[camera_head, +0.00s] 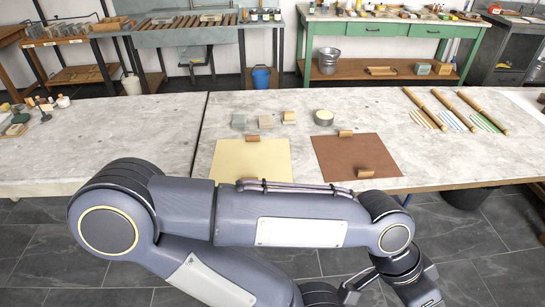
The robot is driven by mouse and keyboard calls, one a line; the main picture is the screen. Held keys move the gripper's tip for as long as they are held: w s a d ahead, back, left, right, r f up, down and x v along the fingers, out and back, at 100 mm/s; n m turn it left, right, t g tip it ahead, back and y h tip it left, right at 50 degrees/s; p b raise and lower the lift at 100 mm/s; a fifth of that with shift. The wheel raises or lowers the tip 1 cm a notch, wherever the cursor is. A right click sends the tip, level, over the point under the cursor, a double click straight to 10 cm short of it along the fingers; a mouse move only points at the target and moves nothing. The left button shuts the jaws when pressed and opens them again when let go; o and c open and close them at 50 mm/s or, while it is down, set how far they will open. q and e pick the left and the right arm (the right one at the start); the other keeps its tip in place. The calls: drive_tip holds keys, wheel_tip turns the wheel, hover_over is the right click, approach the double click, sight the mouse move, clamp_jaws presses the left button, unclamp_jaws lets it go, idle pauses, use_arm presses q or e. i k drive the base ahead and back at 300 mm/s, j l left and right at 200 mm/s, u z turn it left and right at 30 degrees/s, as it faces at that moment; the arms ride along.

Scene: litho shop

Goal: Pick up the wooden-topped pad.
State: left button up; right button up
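A small block with a tan wooden top and a paler lower part (289,118), which looks like the wooden-topped pad, stands on the grey-white table (215,150) behind the two sheets. It is right of a tan-grey block (265,122) and left of a round tin (323,117). My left arm crosses the lower picture in front of the table. Its wrist and hand (400,285) are at the bottom right, well below and apart from the pad. The fingers are cut off or hidden, so their opening is unclear. My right gripper is not seen.
A cream sheet (245,163) and a brown sheet (340,151) lie in front of the blocks, with small wooden pieces at their edges (345,133). A grey block (239,121) stands at the row's left. Wooden rods (425,108) lie at the right. The table's middle left is bare.

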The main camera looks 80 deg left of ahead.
sight(288, 118)
drive_tip(key=u, duration=2.6)
